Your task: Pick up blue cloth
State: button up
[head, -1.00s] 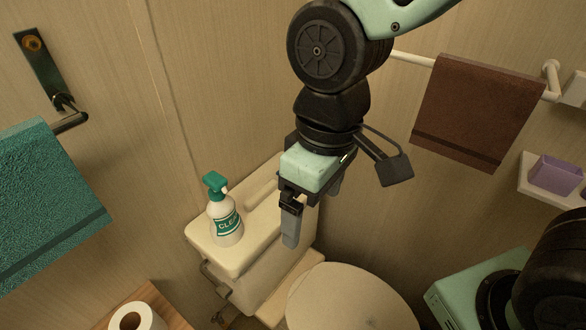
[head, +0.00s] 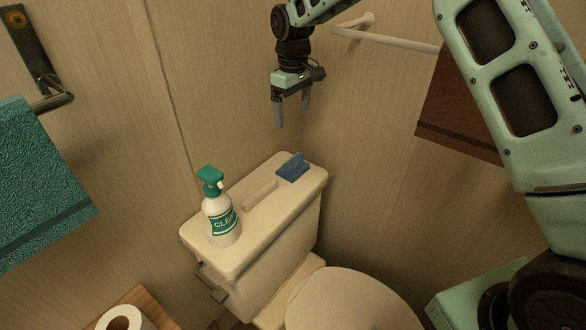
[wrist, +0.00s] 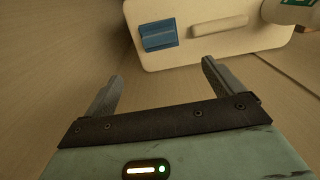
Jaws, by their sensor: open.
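A small folded blue cloth (head: 293,167) lies on the right end of the toilet tank lid (head: 240,249).
A spray bottle (head: 220,211) stands on the left of the tank lid. Walls close in behind and to the right. A towel bar (head: 390,40) with a brown towel (head: 455,112) is at right. The toilet seat lid (head: 350,302) is in front.

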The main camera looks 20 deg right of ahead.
jog(key=p, duration=0.2)
send_over(293, 158)
jog(key=f, duration=1)
jog(key=shift+s+f, duration=0.2)
jog(key=shift+f, duration=0.2)
jog(key=shift+w+f+p, duration=0.2)
jog(key=shift+f+p, duration=0.4)
jog(key=shift+f, duration=2.35)
jog(key=c, duration=0.8)
jog(key=shift+r, duration=0.15)
jog(key=shift+c, duration=0.2)
notch_tip(293, 158, up, 10)
jog(key=shift+f+b, duration=0.1)
jog(key=shift+b, duration=0.85)
jog(key=shift+o, duration=1.4)
jog(key=shift+c, duration=0.5)
